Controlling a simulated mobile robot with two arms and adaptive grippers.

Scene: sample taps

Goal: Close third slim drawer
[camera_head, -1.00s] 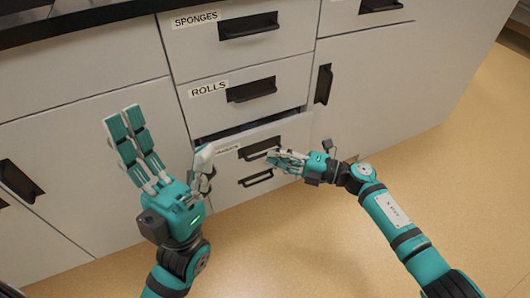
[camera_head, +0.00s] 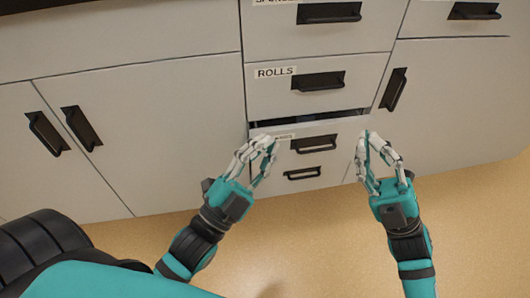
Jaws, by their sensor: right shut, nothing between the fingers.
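The third slim drawer (camera_head: 340,128), below the one labelled ROLLS, stands a little way out. A dark gap shows above its front edge. Its black handle (camera_head: 313,143) is in view, and its label is too small to read fully. My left gripper (camera_head: 268,147) is in front of the drawer's left end, its fingers bent; I cannot tell how far they are apart or whether they touch the front. My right gripper (camera_head: 366,146) is shut and empty at the drawer's right end. I cannot tell whether it touches the drawer.
The ROLLS drawer (camera_head: 365,80) and the drawer above it (camera_head: 275,35) look shut. Another black handle (camera_head: 309,173) sits below the third drawer. Cabinet doors flank the column on the left (camera_head: 150,130) and right (camera_head: 440,110). The tan floor (camera_head: 310,230) in front is clear.

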